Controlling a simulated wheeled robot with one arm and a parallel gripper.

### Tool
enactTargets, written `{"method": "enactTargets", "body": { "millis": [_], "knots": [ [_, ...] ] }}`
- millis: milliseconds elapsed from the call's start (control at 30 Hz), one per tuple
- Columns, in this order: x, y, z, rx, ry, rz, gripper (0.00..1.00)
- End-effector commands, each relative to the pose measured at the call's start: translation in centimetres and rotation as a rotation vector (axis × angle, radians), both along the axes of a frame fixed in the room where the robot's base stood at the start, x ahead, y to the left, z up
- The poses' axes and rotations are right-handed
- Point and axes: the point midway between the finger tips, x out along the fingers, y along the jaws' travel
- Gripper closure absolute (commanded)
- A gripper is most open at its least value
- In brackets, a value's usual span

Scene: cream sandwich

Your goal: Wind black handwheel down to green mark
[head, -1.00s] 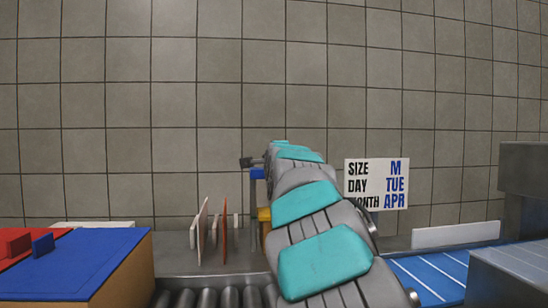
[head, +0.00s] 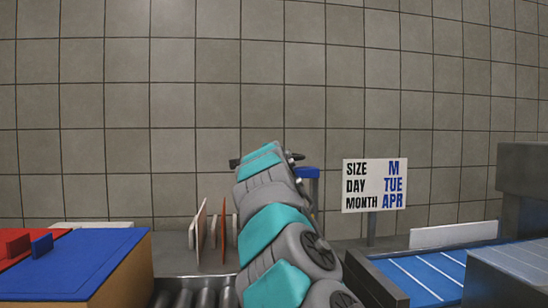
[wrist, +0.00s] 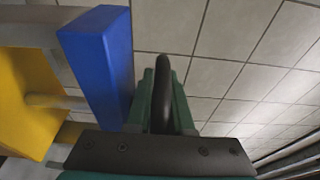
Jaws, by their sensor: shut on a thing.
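In the wrist view, my gripper (wrist: 163,90) has its dark green fingers shut on a curved black piece (wrist: 161,75), which looks like part of the black handwheel's rim or grip. The rest of the wheel is hidden. A blue block (wrist: 95,65) stands just left of my fingers. It also shows in the head view as a blue top (head: 308,172), right of the end of my arm. My own arm hides most of the mechanism there. Small dark parts show on both sides of the arm's end; I cannot tell which belong to the wheel. No green mark can be made out.
In the wrist view a yellow block (wrist: 22,95) and grey bars lie further left. In the head view, upright thin plates (head: 213,228) stand left of my arm, beside a blue-topped box (head: 85,262). A sign (head: 375,185) and blue belt (head: 425,275) are at right.

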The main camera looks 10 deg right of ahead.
Motion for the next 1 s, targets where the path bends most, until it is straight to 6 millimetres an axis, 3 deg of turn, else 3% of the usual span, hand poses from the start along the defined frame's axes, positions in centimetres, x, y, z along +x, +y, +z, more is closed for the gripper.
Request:
{"method": "enactTargets", "body": {
  "millis": [33, 233, 267, 367, 767, 1000],
  "knots": [
    [-0.2, 0.3, 0.9, -0.004, -0.017, 0.006, 1.0],
    [-0.2, 0.3, 0.8, -0.002, -0.015, 0.006, 1.0],
    [-0.2, 0.2, 0.8, -0.002, -0.015, 0.006, 0.78],
    [-0.2, 0.2, 0.6, -0.002, -0.012, 0.005, 0.68],
    [-0.1, 0.1, 0.0, 0.0, -0.002, 0.001, 0.68],
    [-1.7, 0.6, -0.1, -0.001, -0.003, 0.002, 0.68]
  ]
}}
